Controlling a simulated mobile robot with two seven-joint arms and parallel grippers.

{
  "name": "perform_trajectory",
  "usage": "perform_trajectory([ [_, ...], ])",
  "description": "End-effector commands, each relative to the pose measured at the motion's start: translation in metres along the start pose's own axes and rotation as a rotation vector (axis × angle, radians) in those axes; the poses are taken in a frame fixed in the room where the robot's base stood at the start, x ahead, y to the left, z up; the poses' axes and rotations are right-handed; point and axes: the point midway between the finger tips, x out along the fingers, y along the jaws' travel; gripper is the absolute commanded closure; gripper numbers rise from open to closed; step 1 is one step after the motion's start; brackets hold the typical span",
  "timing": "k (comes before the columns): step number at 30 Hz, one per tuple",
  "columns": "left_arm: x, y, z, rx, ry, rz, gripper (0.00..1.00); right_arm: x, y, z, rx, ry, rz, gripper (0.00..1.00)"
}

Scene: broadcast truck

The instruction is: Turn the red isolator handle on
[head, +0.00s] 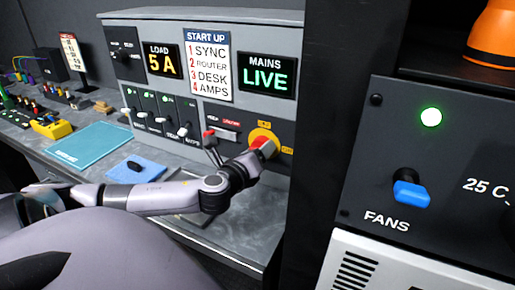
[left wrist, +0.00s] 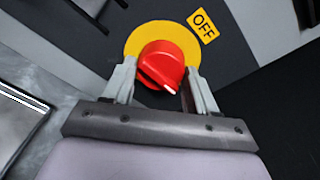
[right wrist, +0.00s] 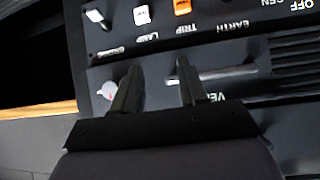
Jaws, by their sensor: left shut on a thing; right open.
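The red isolator handle (head: 266,145) sits on a yellow disc (head: 258,134) at the lower right of the grey panel. My left gripper (head: 256,155) is at the handle. In the left wrist view the handle (left wrist: 162,62) lies between the two fingers of my left gripper (left wrist: 162,90), which is shut on it. The handle's white mark points to the lower right there, and a yellow OFF label (left wrist: 202,25) is beside the disc. The MAINS display (head: 266,76) reads LIVE. My right gripper (right wrist: 158,78) is open and empty, in front of another dark panel.
A red-topped lever (head: 209,136) stands just left of my left gripper. A START UP card (head: 208,65) and a LOAD display (head: 162,62) reading 5 A are above. A blue FANS knob (head: 411,190) is at right. A blue pad (head: 137,170) lies on the desk.

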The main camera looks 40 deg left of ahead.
Motion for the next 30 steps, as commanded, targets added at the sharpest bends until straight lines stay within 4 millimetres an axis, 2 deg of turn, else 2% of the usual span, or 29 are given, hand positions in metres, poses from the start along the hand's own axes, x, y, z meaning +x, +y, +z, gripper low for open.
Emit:
perform_trajectory([
  [17, 0.0008, -0.0023, 0.0035, 0.036, -0.011, -0.002, 0.73, -0.0012, 0.0, -0.0024, -0.001, 0.001, 0.0, 0.57],
  [18, 0.0008, -0.0023, 0.0035, 0.036, -0.011, -0.003, 0.36, -0.0012, 0.0, -0.0024, -0.001, 0.001, 0.0, 0.57],
  [20, 0.0008, -0.0021, 0.0032, 0.035, -0.01, -0.002, 0.19, -0.0012, 0.0, -0.0024, -0.001, 0.001, 0.0, 0.57],
  [30, -0.0014, -0.0004, 0.0007, 0.033, -0.004, 0.002, 0.19, -0.0008, 0.0003, -0.0022, -0.001, 0.002, 0.0, 0.57],
])
